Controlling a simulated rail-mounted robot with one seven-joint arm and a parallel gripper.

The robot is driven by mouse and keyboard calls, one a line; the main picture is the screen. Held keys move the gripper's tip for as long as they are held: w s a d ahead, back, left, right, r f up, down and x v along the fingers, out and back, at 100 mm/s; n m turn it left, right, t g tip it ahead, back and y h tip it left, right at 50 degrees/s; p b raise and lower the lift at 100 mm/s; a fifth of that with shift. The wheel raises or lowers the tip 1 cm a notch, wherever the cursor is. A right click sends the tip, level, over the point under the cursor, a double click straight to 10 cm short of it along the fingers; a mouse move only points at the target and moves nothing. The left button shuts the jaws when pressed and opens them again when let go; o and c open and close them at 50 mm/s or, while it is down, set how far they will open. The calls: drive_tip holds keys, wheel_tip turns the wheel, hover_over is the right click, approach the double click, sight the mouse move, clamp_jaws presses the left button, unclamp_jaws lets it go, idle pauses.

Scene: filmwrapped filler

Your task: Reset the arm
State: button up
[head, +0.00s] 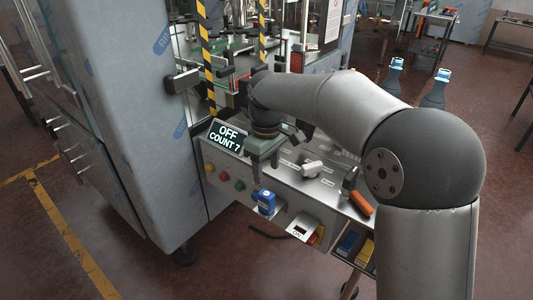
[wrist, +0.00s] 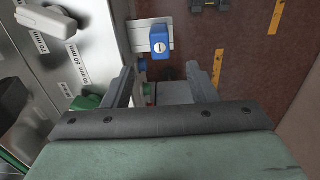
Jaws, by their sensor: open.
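My gripper (head: 264,168) hangs in front of the machine's control panel, at the end of my grey arm, pointing down. It also shows in the wrist view (wrist: 163,88), where its two fingers stand apart with nothing held between them. Below and beyond the fingers, a blue block-shaped object (wrist: 160,40) rests on a small pale ledge. The same blue object (head: 266,202) shows in the head view below the gripper, apart from it.
A display (head: 226,137) reads "OFF COUNT 7", above several coloured buttons (head: 224,177). A white selector handle (head: 312,168) and an orange-handled tool (head: 358,199) are on the panel top. A large filmwrapped cabinet (head: 130,100) stands left.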

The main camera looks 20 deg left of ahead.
drive_tip(key=s+d+r+m, duration=0.1)
drive_tip(key=s+d+m, duration=0.25)
drive_tip(key=d, duration=0.45)
drive_tip(key=s+d+r+m, duration=0.2)
drive_tip(key=s+d, duration=0.2)
drive_tip(key=d, duration=0.4)
drive_tip(key=s+d+f+m, duration=0.3)
drive_tip(key=s+d, duration=0.3)
drive_tip(key=s, duration=0.2)
drive_tip(key=s+d+f+m, duration=0.4)
drive_tip(key=s+d+f, duration=0.1)
drive_tip(key=s+d, duration=0.2)
drive_tip(key=shift+s+f, duration=0.3)
drive_tip(key=shift+s, duration=0.25)
drive_tip(key=shift+m, duration=0.25)
